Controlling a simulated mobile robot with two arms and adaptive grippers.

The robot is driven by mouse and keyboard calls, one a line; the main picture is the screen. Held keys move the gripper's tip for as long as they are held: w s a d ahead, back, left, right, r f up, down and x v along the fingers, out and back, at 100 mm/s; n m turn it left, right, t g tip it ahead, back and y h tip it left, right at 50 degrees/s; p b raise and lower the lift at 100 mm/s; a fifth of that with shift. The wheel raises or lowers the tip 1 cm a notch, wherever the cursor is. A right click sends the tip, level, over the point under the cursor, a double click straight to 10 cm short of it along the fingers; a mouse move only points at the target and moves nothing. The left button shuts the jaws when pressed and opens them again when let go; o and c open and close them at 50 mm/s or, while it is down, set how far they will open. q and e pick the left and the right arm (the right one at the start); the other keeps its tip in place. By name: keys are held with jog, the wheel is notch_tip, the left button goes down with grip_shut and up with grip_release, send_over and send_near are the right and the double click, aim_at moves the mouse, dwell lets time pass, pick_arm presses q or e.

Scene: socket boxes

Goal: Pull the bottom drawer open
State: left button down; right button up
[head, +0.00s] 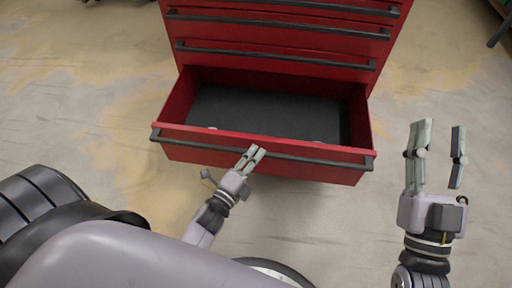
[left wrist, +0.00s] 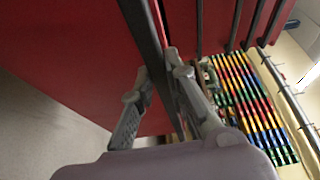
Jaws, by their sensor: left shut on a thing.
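A red tool cabinet (head: 270,50) stands at the top of the head view. Its bottom drawer (head: 200,152) is pulled far out, with a dark floor and a long black bar handle (head: 310,160) along the front. My left gripper (head: 251,156) is at the middle of that handle, shut on it. In the left wrist view the black handle (left wrist: 141,30) runs between the fingers of my left gripper (left wrist: 155,85). My right gripper (head: 440,140) is open and empty, to the right of the drawer and apart from it.
The drawers above, with black handles (head: 275,55), are closed. Two small pale items sit near the inside front of the drawer. The concrete floor (head: 80,110) is clear on both sides. The left wrist view shows a rack of colourful boxes (left wrist: 245,95) beyond the cabinet.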

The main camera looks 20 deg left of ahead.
pick_arm(q)
jog(key=shift+s+f, duration=0.1)
jog(key=shift+s, duration=0.05)
jog(key=c, duration=1.6)
grip_release()
jog(key=s, duration=0.8)
jog(key=s+a, duration=0.1)
jog(key=s, duration=0.3)
jog(key=shift+a, duration=0.1)
